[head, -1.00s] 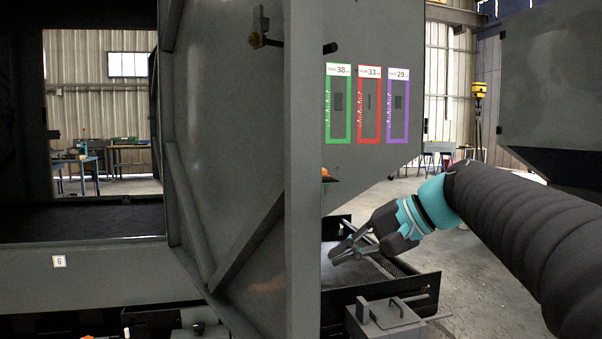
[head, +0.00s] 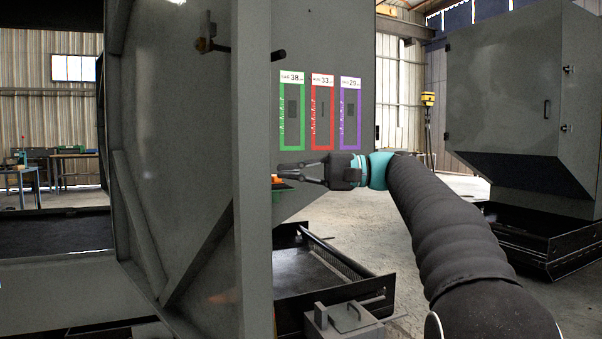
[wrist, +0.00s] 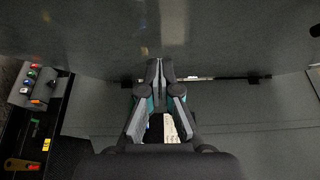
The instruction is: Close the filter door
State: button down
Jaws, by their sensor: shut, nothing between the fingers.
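The filter door, a large grey metal panel (head: 185,150) with a diagonal brace, stands open at the left in the head view, its long edge towards me. A latch handle (head: 207,38) sits near its top. My gripper (head: 282,171) is level, just right of the door's edge, its fingers pointing left. In the wrist view my gripper (wrist: 158,66) is shut and empty, with its tips close to a broad grey panel (wrist: 220,35). I cannot tell whether they touch it. The enclosure opening (head: 55,230) shows left of the door.
Coloured gauges (head: 322,110) are on the grey panel behind my gripper. A button box (wrist: 38,85) is at the wrist view's left. Another grey enclosure (head: 520,85) stands at the right, with open floor between.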

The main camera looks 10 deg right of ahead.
aim_at(227, 173)
jog(key=a, duration=0.2)
jog(key=s+a, duration=0.1)
jog(key=a, duration=0.5)
jog(key=shift+s, duration=0.35)
jog(key=shift+s+a, duration=0.1)
jog(key=shift+a, duration=0.05)
